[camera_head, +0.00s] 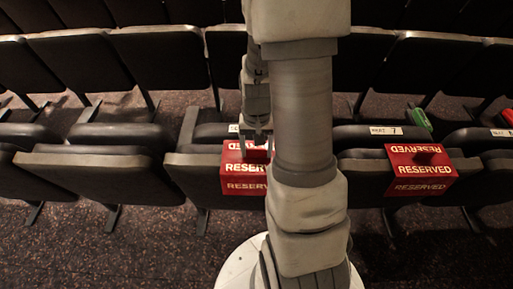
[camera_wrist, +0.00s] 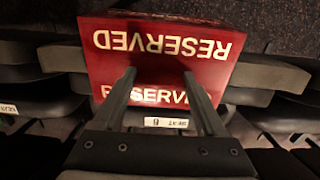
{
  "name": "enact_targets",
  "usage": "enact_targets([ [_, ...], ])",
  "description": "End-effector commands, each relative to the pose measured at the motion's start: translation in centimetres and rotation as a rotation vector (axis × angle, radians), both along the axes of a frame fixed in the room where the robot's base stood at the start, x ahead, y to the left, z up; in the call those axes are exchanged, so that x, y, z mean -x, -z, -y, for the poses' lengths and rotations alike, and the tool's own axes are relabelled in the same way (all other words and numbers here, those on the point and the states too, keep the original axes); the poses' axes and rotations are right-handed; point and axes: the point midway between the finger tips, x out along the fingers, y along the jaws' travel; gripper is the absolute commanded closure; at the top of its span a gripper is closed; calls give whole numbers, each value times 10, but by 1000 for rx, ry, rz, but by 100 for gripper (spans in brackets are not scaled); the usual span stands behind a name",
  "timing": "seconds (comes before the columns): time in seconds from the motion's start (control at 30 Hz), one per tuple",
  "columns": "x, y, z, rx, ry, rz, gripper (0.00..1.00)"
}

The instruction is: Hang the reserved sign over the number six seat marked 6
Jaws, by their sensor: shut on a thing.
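A red reserved sign (camera_head: 243,178) with white lettering sits over the edge of the dark seat marked 6. My gripper (camera_head: 258,137) is at the top of this sign. In the wrist view its two fingers (camera_wrist: 160,76) reach onto the sign from either side and are shut on it. The white number 6 label (camera_wrist: 166,122) shows between the fingers. In the head view the label (camera_head: 234,128) is partly hidden by my arm, as is the sign's right side.
A second red reserved sign (camera_head: 420,172) hangs over the seat marked 7 (camera_head: 386,131). A green object (camera_head: 420,119) lies beside that seat's label. A red object (camera_head: 507,117) is at the far right. Rows of dark seats surround me; the seat at left (camera_head: 90,165) is bare.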

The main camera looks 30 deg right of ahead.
Motion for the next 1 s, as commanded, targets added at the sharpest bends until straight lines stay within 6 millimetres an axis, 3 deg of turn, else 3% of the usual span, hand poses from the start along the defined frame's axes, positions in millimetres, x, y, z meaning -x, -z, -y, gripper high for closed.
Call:
enact_targets([
  [0.03,0,0,0,0,0,0,100],
  [0.07,0,0,0,0,0,0,22],
  [0.2,0,0,0,0,0,0,0],
  [0.43,0,-1,0,0,0,0,0],
  [0.57,-1,-11,0,2,0,2,0],
  [1.0,-1,-113,0,3,0,6,0],
])
